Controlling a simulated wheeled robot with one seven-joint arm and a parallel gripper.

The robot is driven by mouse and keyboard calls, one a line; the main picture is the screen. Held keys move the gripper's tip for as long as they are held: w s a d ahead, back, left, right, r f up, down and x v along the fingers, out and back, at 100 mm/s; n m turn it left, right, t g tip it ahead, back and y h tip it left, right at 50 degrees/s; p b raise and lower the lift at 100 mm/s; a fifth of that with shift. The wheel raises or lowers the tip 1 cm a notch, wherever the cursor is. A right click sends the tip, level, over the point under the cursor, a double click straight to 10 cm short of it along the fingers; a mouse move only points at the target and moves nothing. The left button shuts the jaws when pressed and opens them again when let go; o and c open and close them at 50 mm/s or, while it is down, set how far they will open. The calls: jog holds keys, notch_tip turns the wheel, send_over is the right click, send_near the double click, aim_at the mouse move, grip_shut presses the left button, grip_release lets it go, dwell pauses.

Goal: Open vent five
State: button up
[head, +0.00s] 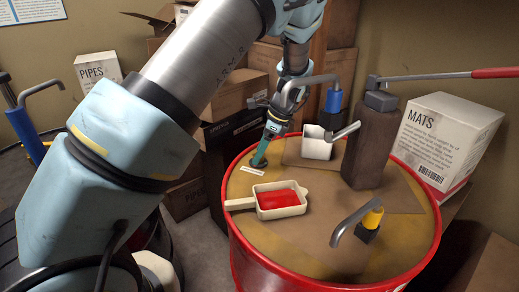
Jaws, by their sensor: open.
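A drum with a red rim (236,232) stands in front of me, its top stained tan. My gripper (262,157) is at the left of the drum top, pointing down at its surface near the rim. The fingers are small and partly hidden, and I see nothing held in them. A small white label (252,170) lies just in front of the gripper; its print is too small to read. I cannot make out a vent by number; whatever is under the fingertips is hidden. A grey spout with a yellow base (372,218) stands at the front right, and one with a blue base (333,101) at the back.
A shallow cream pan of red liquid (280,200) sits close to the gripper's front right. A white container (317,148) and a tall brown pump (368,140) with a red-ended handle (495,72) stand behind. Boxes crowd around, including MATS (445,140) and PIPES (97,72).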

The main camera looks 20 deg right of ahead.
jog(key=shift+w+a+f, duration=0.1)
jog(key=shift+a+f, duration=0.05)
jog(key=shift+f, duration=0.2)
jog(key=shift+c, duration=0.3)
grip_shut()
